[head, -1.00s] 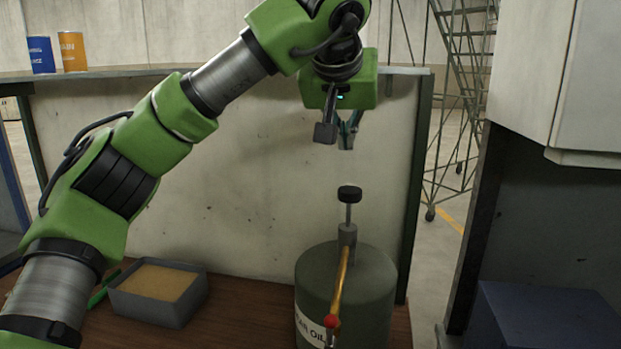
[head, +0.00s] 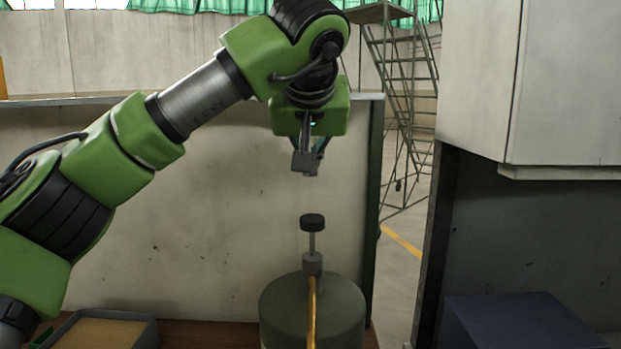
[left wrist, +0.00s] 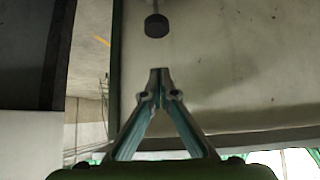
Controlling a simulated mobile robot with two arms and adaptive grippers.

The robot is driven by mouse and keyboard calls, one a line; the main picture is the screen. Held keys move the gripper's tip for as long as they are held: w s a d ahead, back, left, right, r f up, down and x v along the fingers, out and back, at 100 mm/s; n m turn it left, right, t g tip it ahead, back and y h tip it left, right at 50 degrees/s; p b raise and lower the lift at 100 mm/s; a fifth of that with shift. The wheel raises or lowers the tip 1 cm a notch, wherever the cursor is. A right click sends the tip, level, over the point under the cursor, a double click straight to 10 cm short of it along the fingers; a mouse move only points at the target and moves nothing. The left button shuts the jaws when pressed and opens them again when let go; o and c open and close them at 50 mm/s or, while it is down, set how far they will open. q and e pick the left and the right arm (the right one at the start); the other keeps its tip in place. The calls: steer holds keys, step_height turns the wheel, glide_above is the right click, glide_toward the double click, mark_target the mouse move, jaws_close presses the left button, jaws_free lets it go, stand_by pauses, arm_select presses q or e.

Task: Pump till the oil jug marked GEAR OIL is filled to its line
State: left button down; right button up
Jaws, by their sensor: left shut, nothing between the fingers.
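The green oil drum (head: 312,312) stands on the bench with a pump on top. The pump's black knob (head: 312,222) sits on a thin rod above a grey collar, and a brass spout (head: 311,310) runs down the front. My left gripper (head: 306,172) is shut and empty, above the knob and apart from it. In the left wrist view the shut fingertips (left wrist: 159,72) point toward the knob (left wrist: 156,25), with a gap between. The oil jug is not visible in either view. My right gripper is not in view.
A grey tray (head: 148,333) with a tan filling sits at the lower left on the brown bench (head: 212,335). A pale panel (head: 200,210) stands behind. A white cabinet (head: 570,85) and blue box (head: 520,320) are at right, a stair ladder (head: 402,100) beyond.

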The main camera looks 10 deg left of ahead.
arm_select(q)
steer(key=p, duration=0.3)
glide_above(310, 215)
steer(key=s, duration=0.3)
steer(key=f, duration=0.6)
steer(key=shift+w+d+f, duration=0.1)
steer(key=shift+w+d, duration=0.1)
steer(key=shift+d, duration=0.15)
step_height(310, 215, down, 2)
steer(key=shift+s+f, duration=0.1)
steer(key=shift+f, duration=0.15)
steer(key=shift+s+f, duration=0.1)
steer(key=shift+f, duration=0.55)
steer(key=shift+f, duration=0.1)
